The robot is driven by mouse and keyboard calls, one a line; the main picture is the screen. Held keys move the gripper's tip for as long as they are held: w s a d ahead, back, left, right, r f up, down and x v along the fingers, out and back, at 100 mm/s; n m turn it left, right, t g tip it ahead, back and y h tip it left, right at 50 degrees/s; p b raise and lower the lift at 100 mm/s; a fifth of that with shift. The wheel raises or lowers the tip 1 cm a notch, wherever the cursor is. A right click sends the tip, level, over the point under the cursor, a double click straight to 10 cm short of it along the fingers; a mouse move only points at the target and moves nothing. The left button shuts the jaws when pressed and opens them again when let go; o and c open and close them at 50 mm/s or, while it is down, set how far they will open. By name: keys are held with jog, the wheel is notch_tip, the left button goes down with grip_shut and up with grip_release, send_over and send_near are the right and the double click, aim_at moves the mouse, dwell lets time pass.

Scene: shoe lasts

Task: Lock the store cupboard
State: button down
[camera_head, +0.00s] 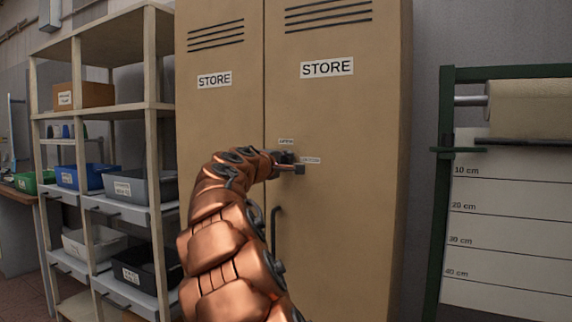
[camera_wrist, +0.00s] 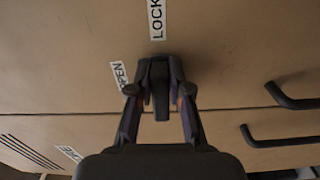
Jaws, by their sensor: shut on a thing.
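The store cupboard (camera_head: 345,110) is tan with two tall doors, each labelled STORE; both look closed. A small latch lever (camera_wrist: 161,100) sits on the right door near the seam. My gripper (camera_head: 289,163) is at the latch, and in the wrist view my gripper (camera_wrist: 160,88) has its fingers closed around the lever. A LOCK label (camera_wrist: 157,18) lies straight beyond the fingertips, in line with the lever. An OPEN label (camera_wrist: 120,75) lies to the left of the fingers. The fingers hide part of the lever and its pivot.
A dark door handle (camera_head: 274,230) is below the latch, beside my arm. A shelf rack (camera_head: 150,110) with bins stands left of the cupboard. A green-framed paper roll stand (camera_head: 440,180) is to the right. A grey wall strip lies between cupboard and stand.

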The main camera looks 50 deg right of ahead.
jog(key=c, duration=1.1)
grip_release()
jog(key=v, duration=1.2)
